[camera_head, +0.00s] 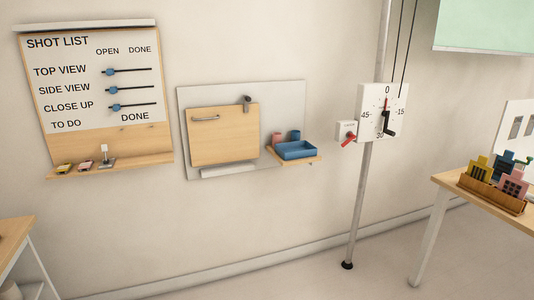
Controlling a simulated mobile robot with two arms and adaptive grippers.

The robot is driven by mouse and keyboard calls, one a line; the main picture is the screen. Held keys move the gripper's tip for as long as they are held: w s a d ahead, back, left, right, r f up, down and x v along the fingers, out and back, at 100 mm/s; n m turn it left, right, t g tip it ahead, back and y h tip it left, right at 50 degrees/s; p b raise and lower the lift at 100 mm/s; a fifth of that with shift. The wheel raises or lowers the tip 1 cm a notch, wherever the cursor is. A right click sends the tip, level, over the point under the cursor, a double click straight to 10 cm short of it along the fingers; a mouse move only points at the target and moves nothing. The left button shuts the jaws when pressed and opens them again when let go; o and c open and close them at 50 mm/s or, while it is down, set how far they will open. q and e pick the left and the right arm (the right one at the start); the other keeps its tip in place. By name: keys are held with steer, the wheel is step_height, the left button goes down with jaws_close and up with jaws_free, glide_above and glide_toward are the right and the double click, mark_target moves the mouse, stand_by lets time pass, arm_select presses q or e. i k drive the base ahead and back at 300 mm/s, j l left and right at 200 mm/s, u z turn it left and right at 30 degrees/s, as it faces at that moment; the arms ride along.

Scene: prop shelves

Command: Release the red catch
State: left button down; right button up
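The red catch (349,139) is a small red lever on a white block (345,130) fixed beside a pole. It tilts down to the left. Right of it on the pole is a white square dial plate (374,122) marked 0, 45, 30 and -15. The dial has a red pointer at 0 and a black crank handle (389,127). Two dark cords run up from the dial. Neither of my grippers shows in the head view, and nothing is seen touching the catch.
A wall panel with a wooden flap (224,135) and a blue tray (296,150) is left of the pole. A shot list board (92,90) hangs far left. A table (448,185) with a wooden box of props stands right. The floor before the pole is clear.

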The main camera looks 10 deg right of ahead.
mark_target(349, 136)
steer(key=i+l+z, duration=0.15)
steer(key=i+z, duration=0.75)
steer(key=i+j+z, duration=0.2)
steer(key=i+z, duration=0.25)
steer(key=i+l+z, duration=0.1)
steer(key=i, duration=0.4)
steer(key=i+l, duration=0.15)
steer(key=i, duration=0.35)
steer(key=i+l+u, duration=0.25)
steer(key=i+u, duration=0.15)
steer(key=i+l+u, duration=0.75)
steer(key=k+l, duration=0.05)
steer(key=l, duration=0.05)
